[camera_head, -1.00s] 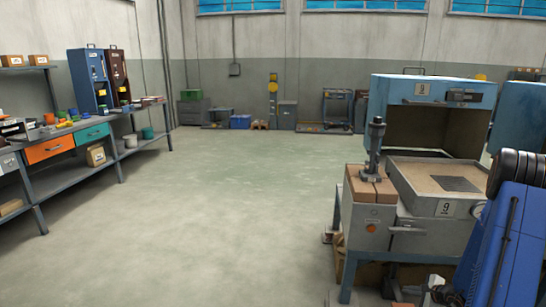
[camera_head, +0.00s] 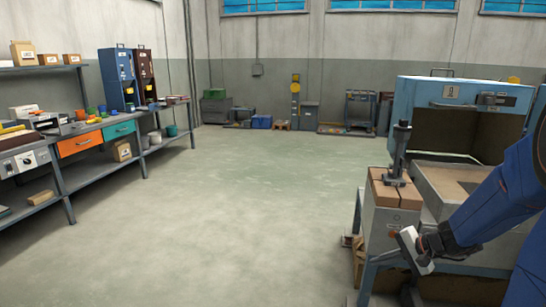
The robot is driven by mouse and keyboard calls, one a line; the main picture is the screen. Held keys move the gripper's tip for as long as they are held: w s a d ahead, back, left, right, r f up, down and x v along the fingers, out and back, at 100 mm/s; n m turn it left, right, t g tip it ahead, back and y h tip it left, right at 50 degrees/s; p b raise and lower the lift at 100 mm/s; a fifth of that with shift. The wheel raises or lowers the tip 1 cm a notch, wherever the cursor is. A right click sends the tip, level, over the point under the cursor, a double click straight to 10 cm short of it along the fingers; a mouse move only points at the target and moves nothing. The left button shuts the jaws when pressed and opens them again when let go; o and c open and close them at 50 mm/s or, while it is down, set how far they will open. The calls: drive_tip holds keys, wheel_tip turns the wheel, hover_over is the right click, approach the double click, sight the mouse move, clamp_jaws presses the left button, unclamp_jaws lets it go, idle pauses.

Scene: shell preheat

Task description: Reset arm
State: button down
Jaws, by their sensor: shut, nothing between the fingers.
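My blue arm (camera_head: 490,212) reaches in from the right edge and slopes down to the left. My gripper (camera_head: 413,250) is at its end, a small grey-white and black part in front of the workstation's side. It looks shut and empty. The fingertips are small and hard to make out. I cannot tell whether it touches the workstation.
The blue-topped furnace (camera_head: 460,95) stands at the right with its front open. Brown blocks (camera_head: 395,190) and a metal post (camera_head: 400,150) are beside its tray (camera_head: 435,180). A loaded workbench (camera_head: 100,130) lines the left. The middle floor (camera_head: 250,200) is clear.

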drive_tip(key=s+a+r+n+g+h, duration=0.1)
drive_tip(key=s+a+r+n, duration=0.2)
drive_tip(key=s, duration=0.4)
drive_tip(key=s+a+r+n+g+h, duration=0.1)
drive_tip(key=s+a+r+n+h, duration=0.2)
drive_tip(key=s, duration=0.4)
drive_tip(key=s+a+r+n, duration=0.2)
drive_tip(key=s+r+n, duration=0.15)
drive_tip(key=s, duration=0.35)
drive_tip(key=s+d+r+n+t+h, duration=0.1)
drive_tip(key=s+d+r+h, duration=0.1)
drive_tip(key=s, duration=0.5)
drive_tip(key=shift+s+d+r+h, duration=0.25)
drive_tip(key=shift+d+r+h, duration=0.1)
drive_tip(key=shift+d+h, duration=0.05)
